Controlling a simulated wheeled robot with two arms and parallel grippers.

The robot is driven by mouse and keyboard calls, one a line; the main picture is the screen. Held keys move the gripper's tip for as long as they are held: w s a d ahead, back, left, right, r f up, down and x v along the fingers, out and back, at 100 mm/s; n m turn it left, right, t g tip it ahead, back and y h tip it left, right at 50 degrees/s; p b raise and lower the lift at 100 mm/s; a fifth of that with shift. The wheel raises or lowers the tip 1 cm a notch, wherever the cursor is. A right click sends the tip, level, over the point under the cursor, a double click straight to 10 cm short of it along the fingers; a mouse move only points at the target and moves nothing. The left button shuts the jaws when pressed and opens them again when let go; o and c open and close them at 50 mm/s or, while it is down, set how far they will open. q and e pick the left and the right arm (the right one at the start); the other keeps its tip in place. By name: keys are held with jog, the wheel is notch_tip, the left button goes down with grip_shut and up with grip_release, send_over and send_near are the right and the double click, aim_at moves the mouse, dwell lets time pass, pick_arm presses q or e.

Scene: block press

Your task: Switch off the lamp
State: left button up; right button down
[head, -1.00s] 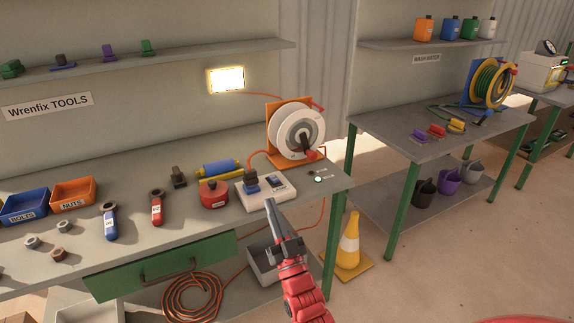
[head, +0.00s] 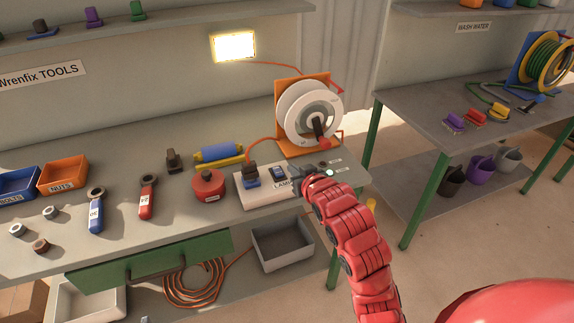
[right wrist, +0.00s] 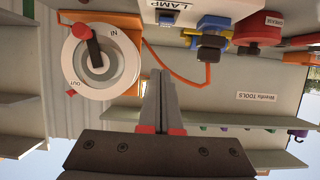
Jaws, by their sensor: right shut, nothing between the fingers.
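The lamp (head: 234,46) is a bright rectangular panel on the back wall, and it is lit. A white box (head: 262,196) labelled LAMP sits on the bench; its blue rocker switch (head: 279,173) is beside a plugged-in dark and blue plug (head: 250,175). The rocker also shows at the top of the right wrist view (right wrist: 167,19), with the plug (right wrist: 210,40) to its right. My right gripper (head: 297,179) is shut and empty, close to the right end of the box. I cannot tell whether it touches the box. My left gripper is not in view.
A cable reel (head: 308,112) on an orange frame stands behind the gripper. A red round tin (head: 208,187) stands left of the box. A grey bin (head: 282,244) is below.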

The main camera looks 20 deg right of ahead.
jog(key=shift+s+a+r, duration=0.1)
jog(key=p, duration=0.3)
send_over(283, 180)
notch_tip(283, 180, down, 3)
jog(key=shift+f, duration=0.2)
notch_tip(283, 180, down, 3)
jog(key=shift+f+p, duration=0.15)
jog(key=shift+p, duration=0.25)
jog(key=shift+f, duration=0.45)
jog(key=shift+f, duration=0.1)
